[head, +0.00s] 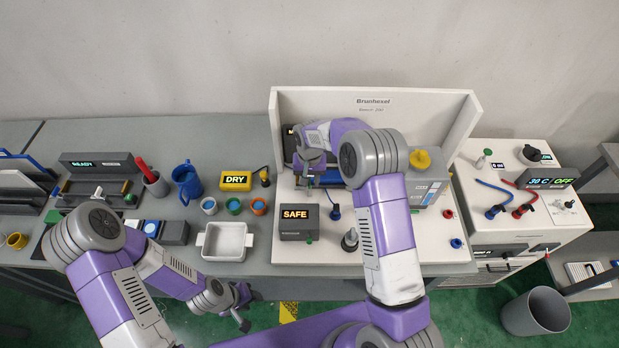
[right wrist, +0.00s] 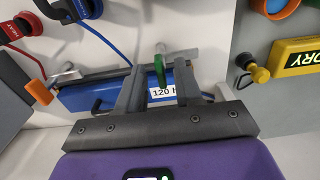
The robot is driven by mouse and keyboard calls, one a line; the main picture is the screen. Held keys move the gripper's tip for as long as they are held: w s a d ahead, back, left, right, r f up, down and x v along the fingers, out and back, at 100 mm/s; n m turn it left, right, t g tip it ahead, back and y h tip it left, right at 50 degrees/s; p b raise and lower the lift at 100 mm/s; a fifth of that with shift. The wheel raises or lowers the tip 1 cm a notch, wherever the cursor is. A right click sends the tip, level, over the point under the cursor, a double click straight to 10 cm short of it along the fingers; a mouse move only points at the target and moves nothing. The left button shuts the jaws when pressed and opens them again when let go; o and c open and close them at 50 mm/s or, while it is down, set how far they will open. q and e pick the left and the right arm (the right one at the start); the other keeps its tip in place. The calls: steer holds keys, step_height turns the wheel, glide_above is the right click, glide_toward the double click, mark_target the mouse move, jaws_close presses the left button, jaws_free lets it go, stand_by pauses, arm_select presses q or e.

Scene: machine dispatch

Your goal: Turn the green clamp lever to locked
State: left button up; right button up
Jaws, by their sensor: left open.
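The green clamp lever (right wrist: 160,68) shows in the right wrist view as a small upright green handle at a blue bar (right wrist: 100,93) labelled "120". My right gripper (right wrist: 161,80) is open, with one finger on each side of the lever and visible gaps on both sides. In the head view my right gripper (head: 309,172) is at the blue vise-like fixture on the white bench, and my arm hides most of it. My left gripper (head: 243,304) is open and empty, low in front of the grey table's edge.
A "SAFE" display box (head: 298,222) stands just in front of the fixture. A grey-blue box with a yellow knob (head: 422,165) stands to its right. A white tray (head: 225,240) and a yellow "DRY" display (head: 236,181) are to the left. White panels (head: 373,112) enclose the back.

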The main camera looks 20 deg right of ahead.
steer(key=shift+w, duration=0.1)
steer(key=shift+f, duration=0.1)
steer(key=shift+c, duration=0.9)
jaws_close()
